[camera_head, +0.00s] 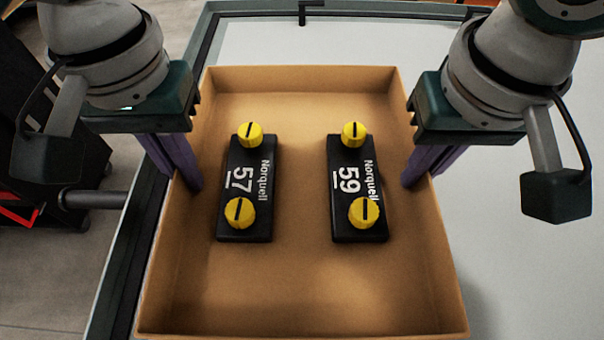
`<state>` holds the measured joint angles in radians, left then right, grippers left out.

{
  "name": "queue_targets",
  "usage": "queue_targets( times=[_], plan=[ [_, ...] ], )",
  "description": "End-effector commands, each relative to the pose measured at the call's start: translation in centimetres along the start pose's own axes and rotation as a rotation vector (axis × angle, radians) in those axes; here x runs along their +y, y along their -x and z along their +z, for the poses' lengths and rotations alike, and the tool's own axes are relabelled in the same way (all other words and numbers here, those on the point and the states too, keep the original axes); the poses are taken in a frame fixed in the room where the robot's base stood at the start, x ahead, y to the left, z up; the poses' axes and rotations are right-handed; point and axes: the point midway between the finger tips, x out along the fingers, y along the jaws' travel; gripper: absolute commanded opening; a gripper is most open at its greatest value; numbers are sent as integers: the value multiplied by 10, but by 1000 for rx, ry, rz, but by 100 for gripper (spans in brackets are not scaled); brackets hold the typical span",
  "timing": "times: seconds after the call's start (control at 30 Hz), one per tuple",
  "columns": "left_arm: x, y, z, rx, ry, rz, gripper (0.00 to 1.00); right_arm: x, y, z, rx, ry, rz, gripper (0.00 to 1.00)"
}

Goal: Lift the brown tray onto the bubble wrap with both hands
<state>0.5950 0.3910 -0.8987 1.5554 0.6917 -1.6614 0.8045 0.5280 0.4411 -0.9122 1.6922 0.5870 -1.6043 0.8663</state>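The brown tray (300,305) is an open box with low walls, in the middle of the view. My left gripper (182,172) is at its left wall and my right gripper (428,168) at its right wall. Both point down, and their purple fingers look closed on the wall rims, though the fingertips are partly hidden. I cannot tell whether the tray rests on the table or is slightly above it. No bubble wrap shows in this view.
Two black modules with yellow knobs, marked 57 (250,188) and 59 (352,190), lie in the tray. The pale table (530,270) is clear on the right. Its dark raised edge (118,275) runs close along the tray's left side.

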Motion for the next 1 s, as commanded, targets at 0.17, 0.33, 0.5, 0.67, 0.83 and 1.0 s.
queue_targets(
  times=[0.17, 0.33, 0.5, 0.67, 0.83, 1.0],
  plan=[
    [0, 0, 0, 0, 0, 0, 0, 0, 0, 0, 0, 0, 0, 0],
    [0, 0, 0, 0, 0, 0, 0, 0, 0, 0, 0, 0, 0, 0],
    [0, 0, 0, 0, 0, 0, 0, 0, 0, 0, 0, 0, 0, 0],
    [0, 0, 0, 0, 0, 0, 0, 0, 0, 0, 0, 0, 0, 0],
    [0, 1, 0, 1, 0, 0, 0, 0, 1, 0, 1, 0, -1, 0],
    [0, 7, 0, 1, 0, 0, 0, 0, 7, -1, 1, 0, -1, 0]
  ],
)
